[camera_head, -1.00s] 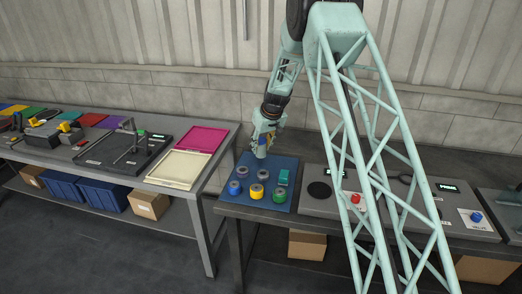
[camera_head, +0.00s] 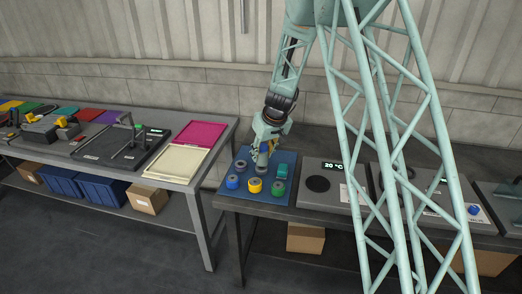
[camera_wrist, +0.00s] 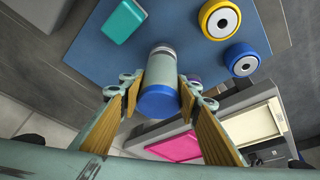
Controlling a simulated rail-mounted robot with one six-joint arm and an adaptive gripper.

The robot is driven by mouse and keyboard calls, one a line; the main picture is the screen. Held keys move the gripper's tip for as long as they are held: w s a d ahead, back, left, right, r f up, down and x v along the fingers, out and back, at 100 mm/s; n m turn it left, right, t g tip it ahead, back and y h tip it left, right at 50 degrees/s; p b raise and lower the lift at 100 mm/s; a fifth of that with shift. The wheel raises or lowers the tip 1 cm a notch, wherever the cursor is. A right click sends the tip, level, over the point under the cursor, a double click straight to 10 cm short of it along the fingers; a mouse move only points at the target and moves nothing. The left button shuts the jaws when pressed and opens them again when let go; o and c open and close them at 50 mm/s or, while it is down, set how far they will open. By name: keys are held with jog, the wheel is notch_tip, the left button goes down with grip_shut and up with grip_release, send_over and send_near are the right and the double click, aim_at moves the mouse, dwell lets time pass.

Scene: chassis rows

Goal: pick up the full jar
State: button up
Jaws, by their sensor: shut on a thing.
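A grey jar with a blue end (camera_wrist: 160,80) is between the two fingers of my gripper (camera_wrist: 160,92) in the wrist view. The gripper is shut on it, with a finger on each side. In the head view my gripper (camera_head: 262,166) is low over the back middle of the blue mat (camera_head: 291,158) and mostly hides this jar. I cannot tell whether the jar touches the mat or how full it is.
A teal block (camera_head: 282,171) lies just right of my gripper. A grey panel with a dark round plate (camera_head: 318,184) and a 20 °C display (camera_head: 334,166) is to the right. A cream tray (camera_head: 173,166) and a pink tray (camera_head: 202,134) lie on the left table.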

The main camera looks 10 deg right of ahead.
aim_at(263, 158)
jog(key=shift+s+a+r, duration=0.1)
jog(key=shift+s+a, duration=0.05)
jog(key=shift+s, duration=1.35)
jog(key=s+d+r+m, duration=0.1)
jog(key=s+r, duration=0.2)
jog(key=s, duration=0.4)
jog(key=s+r+m+h, duration=0.1)
jog(key=s+r+m, duration=0.1)
jog(key=s, duration=0.5)
jog(key=shift+d+r, duration=0.35)
jog(key=shift+r, duration=0.1)
jog(key=shift+d, duration=0.1)
